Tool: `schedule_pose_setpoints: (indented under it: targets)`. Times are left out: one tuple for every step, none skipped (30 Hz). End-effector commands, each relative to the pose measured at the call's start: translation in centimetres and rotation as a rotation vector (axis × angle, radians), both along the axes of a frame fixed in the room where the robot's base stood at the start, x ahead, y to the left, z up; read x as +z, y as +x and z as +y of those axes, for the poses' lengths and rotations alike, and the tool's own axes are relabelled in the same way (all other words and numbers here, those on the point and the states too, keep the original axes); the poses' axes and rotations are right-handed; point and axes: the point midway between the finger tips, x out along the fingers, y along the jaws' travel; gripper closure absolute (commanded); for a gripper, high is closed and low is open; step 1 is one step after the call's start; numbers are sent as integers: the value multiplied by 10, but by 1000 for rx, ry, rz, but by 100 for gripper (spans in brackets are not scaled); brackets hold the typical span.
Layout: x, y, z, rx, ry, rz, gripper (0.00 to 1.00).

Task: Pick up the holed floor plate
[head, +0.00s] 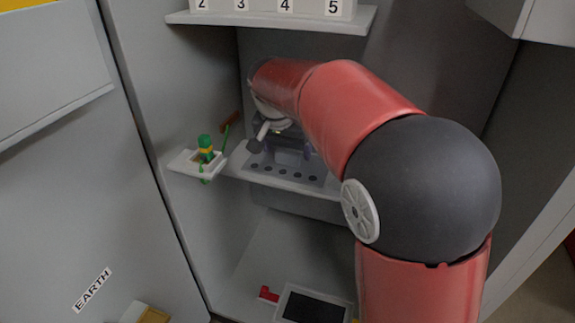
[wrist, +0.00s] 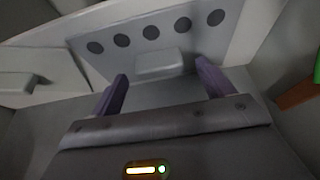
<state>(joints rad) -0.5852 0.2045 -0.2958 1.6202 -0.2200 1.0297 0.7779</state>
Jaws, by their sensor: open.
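The holed floor plate (head: 262,177) is a grey plate with a row of dark round holes, lying on a white shelf in the middle of the head view. In the wrist view the plate (wrist: 205,38) fills the top, with a small pale raised block (wrist: 158,63), like a handle, at its near edge. My gripper (wrist: 161,82) is open, with its two purple fingers apart on either side of the block and a little short of it. Whether they touch anything is unclear. In the head view my gripper (head: 287,155) is over the plate, partly hidden by my arm.
A small white ledge (head: 186,166) left of the plate holds a green figure (head: 205,148) and a brown-headed green stick (head: 229,124). A numbered shelf (head: 270,18) is above. A dark panel (head: 312,308) and a red piece (head: 268,294) lie below. Grey walls close in both sides.

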Motion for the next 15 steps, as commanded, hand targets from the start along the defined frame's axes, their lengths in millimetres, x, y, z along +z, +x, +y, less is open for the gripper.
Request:
schedule_pose_setpoints:
  targets:
    - [-6, 1, -1, 0, 0, 1, 20]
    - [-7, 2, -1, -1, 0, 1, 20]
    - [-8, 3, -2, -1, 0, 1, 20]
    - [-9, 3, -2, -1, 0, 1, 20]
    - [-9, 3, -2, -1, 0, 0, 20]
    - [-9, 3, -2, -1, 0, 0, 20]
    - [-9, 3, -2, -1, 0, 0, 20]
    - [-8, 3, -2, -1, 0, 0, 20]
    - [-8, 3, -2, -1, 0, 0, 20]
    - [-8, 3, -1, -1, 0, 0, 20]
    - [-8, 3, -1, -1, 0, 0, 24]
    - [-8, 3, -1, -1, 0, 0, 29]
    - [-8, 3, -1, -1, 0, 0, 33]
    - [-8, 3, -1, -1, 0, 0, 37]
    - [-8, 3, -1, -1, 0, 0, 42]
